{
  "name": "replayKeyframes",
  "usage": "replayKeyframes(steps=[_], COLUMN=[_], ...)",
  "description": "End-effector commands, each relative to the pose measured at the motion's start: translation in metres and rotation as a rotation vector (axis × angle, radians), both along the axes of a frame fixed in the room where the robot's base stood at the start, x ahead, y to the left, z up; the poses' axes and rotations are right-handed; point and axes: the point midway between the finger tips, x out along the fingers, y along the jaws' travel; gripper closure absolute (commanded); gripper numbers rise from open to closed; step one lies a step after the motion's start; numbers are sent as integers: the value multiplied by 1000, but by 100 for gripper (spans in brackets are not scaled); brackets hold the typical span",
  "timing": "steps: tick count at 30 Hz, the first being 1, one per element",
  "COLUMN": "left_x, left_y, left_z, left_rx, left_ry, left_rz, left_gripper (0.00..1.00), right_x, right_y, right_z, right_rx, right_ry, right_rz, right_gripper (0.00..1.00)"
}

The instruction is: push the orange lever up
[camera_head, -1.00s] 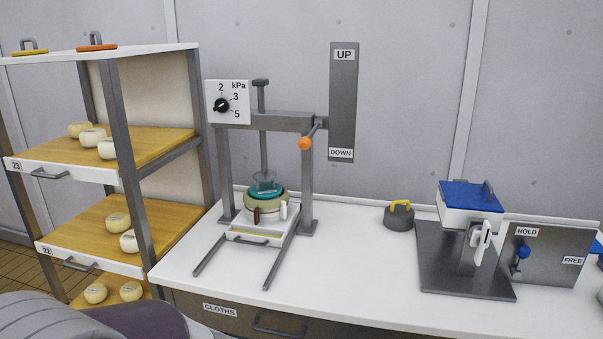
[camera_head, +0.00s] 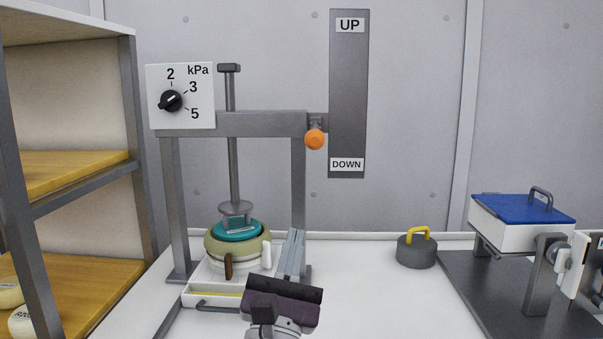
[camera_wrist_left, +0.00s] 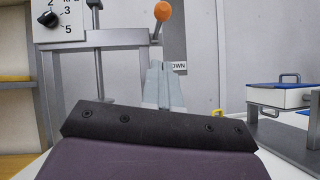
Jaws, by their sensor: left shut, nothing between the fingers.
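The orange lever knob (camera_head: 315,139) sits on the right side of the grey press frame (camera_head: 230,124), beside the lower part of a grey plate (camera_head: 348,90) marked UP at the top and DOWN at the bottom. My left gripper (camera_head: 296,236) is in front of the press, below the knob and apart from it, its fingers shut and empty. In the left wrist view the shut fingers (camera_wrist_left: 160,66) point up, with the orange knob (camera_wrist_left: 163,11) above their tips and the DOWN label partly behind them. My right gripper is not in view.
A pot with a teal lid (camera_head: 238,231) stands under the press plunger on a white tray. A dial (camera_head: 171,101) is at the upper left. A dark weight with a yellow handle (camera_head: 416,250) and a blue-lidded box (camera_head: 522,222) stand to the right. A shelf (camera_head: 75,200) stands at left.

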Motion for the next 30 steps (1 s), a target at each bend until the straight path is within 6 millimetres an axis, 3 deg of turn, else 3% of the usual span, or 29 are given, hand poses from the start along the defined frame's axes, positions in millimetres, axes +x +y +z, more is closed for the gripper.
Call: replayKeyframes(steps=[14, 27, 30], left_x=[8, 83, 85], left_y=[-1, -14, -17], left_z=[5, 57, 75], left_rx=[-16, -14, -15], left_ry=[6, 8, 5], left_rz=[-12, -11, -14], left_gripper=[100, 100, 100], right_x=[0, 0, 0], right_y=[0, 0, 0], right_z=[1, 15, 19], right_rx=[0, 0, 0], right_ry=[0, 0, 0], right_rz=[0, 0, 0], right_gripper=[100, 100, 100])
